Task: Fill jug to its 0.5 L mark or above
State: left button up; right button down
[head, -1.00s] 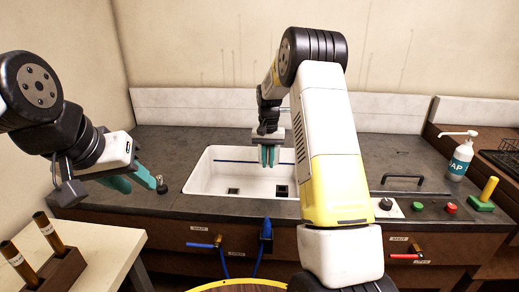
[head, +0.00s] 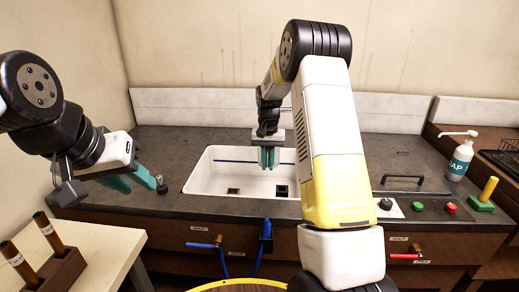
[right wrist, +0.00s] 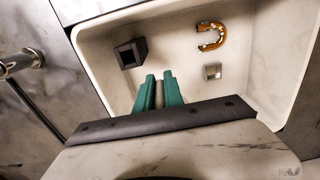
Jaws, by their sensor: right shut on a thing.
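No jug can be made out in these views. My right gripper (head: 269,158) is over the white sink (head: 205,178), its teal fingers pointing down. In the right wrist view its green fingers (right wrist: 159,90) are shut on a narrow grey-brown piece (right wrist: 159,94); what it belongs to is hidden. My left gripper (head: 132,182) is at the left end of the counter, with its teal fingers apart and empty. A small dark knob fitting (head: 161,186) stands beside its fingertip.
The sink holds a dark square block (right wrist: 130,53), an orange-brown U-shaped piece (right wrist: 211,36) and a square drain (right wrist: 212,71). A chrome pipe (right wrist: 20,62) lies left. A soap bottle (head: 460,160) and buttons (head: 450,208) are right. A tube rack (head: 52,270) is front left.

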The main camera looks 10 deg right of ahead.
jog(key=shift+s+a+r, duration=0.15)
jog(key=shift+s+a, duration=0.3)
jog(key=shift+s, duration=1.15)
jog(key=shift+s+a+r, duration=0.15)
jog(key=shift+s+a, duration=0.35)
jog(key=shift+s, duration=1.15)
jog(key=shift+s+a+r, duration=0.15)
jog(key=shift+s+a, duration=0.3)
jog(key=shift+s, duration=1.15)
